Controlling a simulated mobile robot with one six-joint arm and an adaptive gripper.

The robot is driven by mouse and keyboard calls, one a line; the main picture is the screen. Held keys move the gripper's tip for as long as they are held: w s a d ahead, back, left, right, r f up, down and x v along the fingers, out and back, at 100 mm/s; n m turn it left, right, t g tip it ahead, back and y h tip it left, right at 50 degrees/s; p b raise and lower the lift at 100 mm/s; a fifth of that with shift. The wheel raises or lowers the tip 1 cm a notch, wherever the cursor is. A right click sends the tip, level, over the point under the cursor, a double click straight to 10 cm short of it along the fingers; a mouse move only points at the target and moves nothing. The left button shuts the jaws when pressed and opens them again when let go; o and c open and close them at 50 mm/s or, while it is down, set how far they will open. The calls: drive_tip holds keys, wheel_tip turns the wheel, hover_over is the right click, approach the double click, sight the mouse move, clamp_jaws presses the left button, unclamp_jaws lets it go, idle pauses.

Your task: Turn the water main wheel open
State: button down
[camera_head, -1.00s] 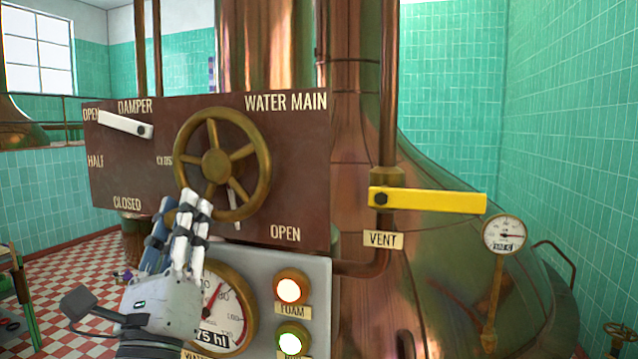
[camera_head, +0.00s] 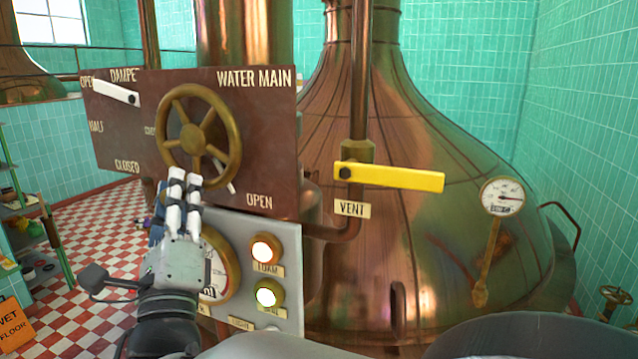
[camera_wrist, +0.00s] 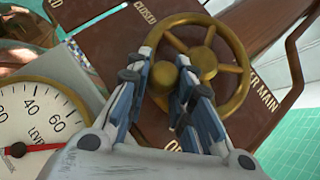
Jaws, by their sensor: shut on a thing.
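The brass water main wheel (camera_head: 192,138) is mounted on a dark red panel (camera_head: 270,130) lettered WATER MAIN. A white pointer (camera_head: 231,187) shows below the wheel's right side, angled down and right towards the OPEN label (camera_head: 259,201). My gripper (camera_head: 180,178) reaches up to the wheel's lower left rim and is shut on it. In the wrist view, my gripper's fingers (camera_wrist: 172,88) lie over the wheel (camera_wrist: 240,78), around a round brass knob (camera_wrist: 164,74) by its rim. The fingers partly hide the exact contact.
A yellow vent lever (camera_head: 390,177) sticks out right of the panel. A white damper lever (camera_head: 115,92) sits at upper left. A grey box (camera_head: 288,310) with lit buttons and a level gauge (camera_wrist: 35,125) lies just below. A large copper kettle (camera_head: 430,240) stands behind.

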drive_tip(key=shift+d+r, duration=0.15)
drive_tip(key=shift+r, duration=0.1)
drive_tip(key=c, duration=1.6)
unclamp_jaws()
drive_tip(key=shift+w, duration=0.1)
drive_tip(key=shift+c, duration=0.2)
drive_tip(key=shift+o, duration=1.2)
drive_tip(key=shift+w+d+f, duration=0.1)
drive_tip(key=shift+w+f, duration=0.05)
drive_tip(key=shift+m+b, duration=0.3)
drive_tip(key=shift+b, duration=0.05)
